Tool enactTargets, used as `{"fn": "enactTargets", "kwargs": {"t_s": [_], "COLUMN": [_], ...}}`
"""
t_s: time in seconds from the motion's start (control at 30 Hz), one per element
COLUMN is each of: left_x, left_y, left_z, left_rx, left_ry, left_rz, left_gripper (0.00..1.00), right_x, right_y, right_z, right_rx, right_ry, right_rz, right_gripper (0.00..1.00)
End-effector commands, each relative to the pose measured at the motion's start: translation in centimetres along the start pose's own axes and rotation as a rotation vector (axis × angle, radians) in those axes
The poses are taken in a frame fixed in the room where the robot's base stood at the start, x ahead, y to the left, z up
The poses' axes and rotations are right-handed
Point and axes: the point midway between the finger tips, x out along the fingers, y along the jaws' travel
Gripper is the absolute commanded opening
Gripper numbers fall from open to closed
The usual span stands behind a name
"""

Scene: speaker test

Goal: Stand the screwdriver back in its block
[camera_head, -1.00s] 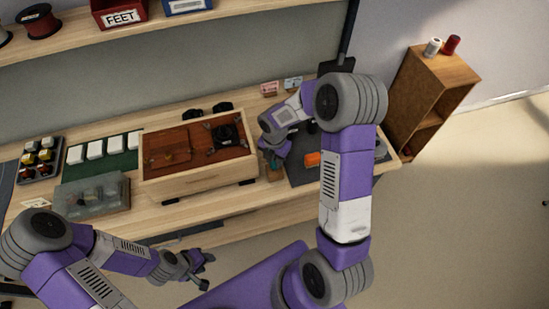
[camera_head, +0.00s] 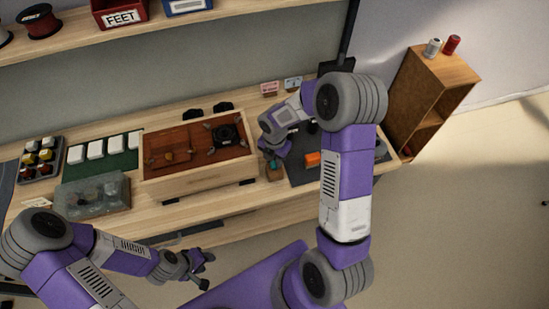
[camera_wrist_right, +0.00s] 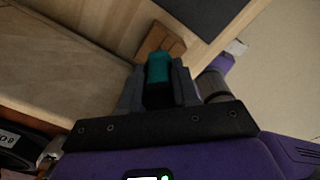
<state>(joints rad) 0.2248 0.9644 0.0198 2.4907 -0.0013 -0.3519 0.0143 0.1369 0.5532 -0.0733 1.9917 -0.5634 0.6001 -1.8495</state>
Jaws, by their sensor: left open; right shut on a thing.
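The screwdriver shows as a teal handle (camera_wrist_right: 158,68) in the right wrist view, between the fingers of my right gripper (camera_wrist_right: 160,92). My right gripper is shut on this handle. The brown wooden block (camera_wrist_right: 158,38) lies just beyond the handle; it also shows on the bench in the head view (camera_head: 274,176), under my right gripper (camera_head: 272,158). The shaft and tip are hidden, so I cannot tell whether they are in the block. My left gripper (camera_head: 204,270) is open and empty in front of the bench, away from the block.
A wooden speaker box (camera_head: 200,180) stands left of the block. A dark mat (camera_head: 303,173) with an orange item (camera_head: 312,159) lies to the right. A clear-lidded box (camera_head: 92,197) is further left. A wooden cabinet (camera_head: 405,95) stands at the right.

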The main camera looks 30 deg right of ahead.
Motion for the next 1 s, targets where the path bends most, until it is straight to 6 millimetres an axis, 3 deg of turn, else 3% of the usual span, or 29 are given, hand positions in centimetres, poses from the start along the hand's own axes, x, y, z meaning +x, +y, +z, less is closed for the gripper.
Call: {"fn": "enactTargets", "kwargs": {"t_s": [1.0], "left_x": [1.0], "left_y": [-0.4], "left_z": [0.0], "left_rx": [0.000], "left_ry": [0.000], "left_rz": [0.000], "left_gripper": [0.43], "right_x": [1.5], "right_y": [0.0], "right_z": [0.0], "right_rx": [0.000], "right_ry": [0.000], "right_rz": [0.000], "right_gripper": [0.00]}}
